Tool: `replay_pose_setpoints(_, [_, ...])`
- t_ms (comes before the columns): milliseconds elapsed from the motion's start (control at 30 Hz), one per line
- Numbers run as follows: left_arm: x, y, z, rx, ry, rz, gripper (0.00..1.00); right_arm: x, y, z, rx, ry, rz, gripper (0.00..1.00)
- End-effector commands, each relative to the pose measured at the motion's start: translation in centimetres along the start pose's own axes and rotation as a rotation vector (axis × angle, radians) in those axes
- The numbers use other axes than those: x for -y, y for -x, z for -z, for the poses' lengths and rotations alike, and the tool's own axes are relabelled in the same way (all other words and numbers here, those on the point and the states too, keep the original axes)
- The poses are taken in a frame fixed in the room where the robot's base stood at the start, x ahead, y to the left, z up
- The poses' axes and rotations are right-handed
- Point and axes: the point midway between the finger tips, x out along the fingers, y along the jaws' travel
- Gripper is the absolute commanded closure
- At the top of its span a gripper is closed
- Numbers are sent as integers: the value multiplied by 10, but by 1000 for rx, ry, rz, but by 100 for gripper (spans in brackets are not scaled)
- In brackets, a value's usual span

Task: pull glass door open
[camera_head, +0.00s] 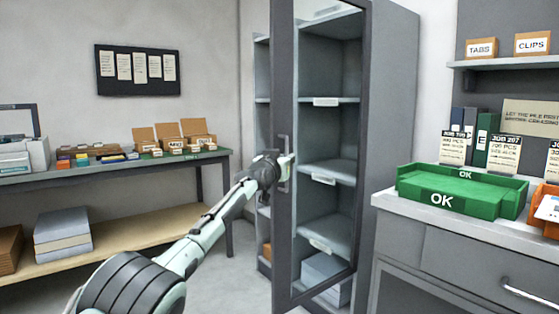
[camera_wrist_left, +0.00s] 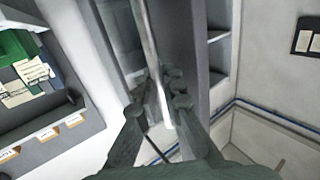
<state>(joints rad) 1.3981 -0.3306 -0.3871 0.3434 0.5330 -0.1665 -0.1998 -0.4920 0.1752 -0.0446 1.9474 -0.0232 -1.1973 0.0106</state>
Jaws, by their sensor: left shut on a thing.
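The tall grey cabinet (camera_head: 395,140) has a glass door with a dark frame (camera_head: 283,235). The door appears to stand partly open, its free left edge out from the cabinet, with shelves showing past that edge. A vertical bar handle (camera_head: 284,150) is on the door's left stile. My left gripper (camera_head: 281,170) is shut on the handle around its middle. In the left wrist view the bar handle (camera_wrist_left: 146,30) runs down between the fingers of my left gripper (camera_wrist_left: 162,103). The fingers partly hide the bar. My right gripper is not in view.
A counter at right holds a green OK tray (camera_head: 442,200) and an orange bin (camera_head: 546,210). A workbench (camera_head: 110,170) with small boxes stands along the left wall. Free floor (camera_head: 235,275) shows left of the door.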

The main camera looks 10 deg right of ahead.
Motion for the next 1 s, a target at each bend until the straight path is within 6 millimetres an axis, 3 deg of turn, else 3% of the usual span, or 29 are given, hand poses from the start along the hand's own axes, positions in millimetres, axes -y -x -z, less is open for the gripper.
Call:
replay_pose_setpoints(567, [-7, -2, 4, -7, 0, -3, 100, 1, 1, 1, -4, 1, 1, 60])
replay_pose_setpoints(600, [-7, -2, 4, -7, 0, -3, 89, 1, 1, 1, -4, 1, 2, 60])
replay_pose_setpoints(767, [-7, -2, 3, -5, 0, -2, 70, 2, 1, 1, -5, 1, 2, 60])
replay_pose_setpoints(1000, [-5, -2, 2, -3, 0, 0, 70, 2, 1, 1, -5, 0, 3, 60])
